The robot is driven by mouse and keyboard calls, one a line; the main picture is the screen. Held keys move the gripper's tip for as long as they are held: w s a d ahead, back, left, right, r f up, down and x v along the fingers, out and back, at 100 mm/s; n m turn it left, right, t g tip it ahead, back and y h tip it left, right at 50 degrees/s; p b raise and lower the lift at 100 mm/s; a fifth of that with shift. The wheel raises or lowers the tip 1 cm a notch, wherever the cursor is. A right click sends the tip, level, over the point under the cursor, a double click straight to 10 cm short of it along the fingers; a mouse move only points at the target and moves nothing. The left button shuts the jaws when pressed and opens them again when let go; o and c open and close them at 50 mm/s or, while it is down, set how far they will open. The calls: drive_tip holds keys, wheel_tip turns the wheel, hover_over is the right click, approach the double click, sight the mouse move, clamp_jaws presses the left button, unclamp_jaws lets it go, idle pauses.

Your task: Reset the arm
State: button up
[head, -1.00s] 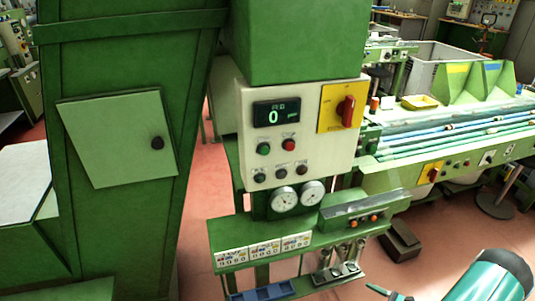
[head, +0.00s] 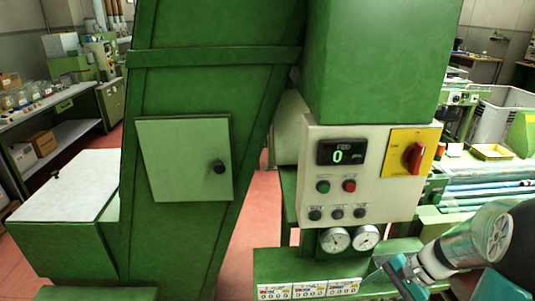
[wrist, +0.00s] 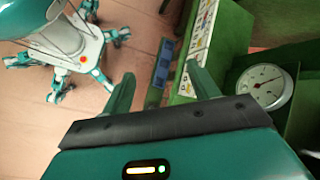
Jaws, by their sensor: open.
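My gripper (head: 393,277) is at the lower right of the head view, beside the lower part of the green machine, with my arm coming in from the right edge. In the wrist view its two teal fingers (wrist: 157,82) are spread apart with nothing between them. A dial gauge (wrist: 265,86) is just right of the fingers there; the gap to it is hard to judge. The counter panel (wrist: 203,30) shows above the right finger.
The green machine has a control box (head: 315,165) with a red switch (head: 414,158) and two gauges (head: 335,240). A closed hatch (head: 183,165) is at its left. A white-topped cabinet (head: 60,185) and a shelf bench (head: 65,145) stand further left. Red floor (head: 245,235) shows between.

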drive_tip(key=s+a+r+n+t+h, duration=0.2)
drive_tip(key=s+a+r+n+h, duration=0.2)
drive_tip(key=r, duration=0.4)
drive_tip(key=s+a+r+n+t+h, duration=0.2)
drive_tip(key=s+a+r+n+h, duration=0.1)
drive_tip(key=s+a+r+n, duration=0.3)
wheel_tip(320, 180, up, 3)
drive_tip(key=a, duration=0.2)
drive_tip(key=shift+s+a+r+n+t+h, duration=0.15)
drive_tip(key=shift+s+a+n+t+h, duration=0.2)
drive_tip(key=shift+a+n+t+h, duration=0.05)
idle(0.7)
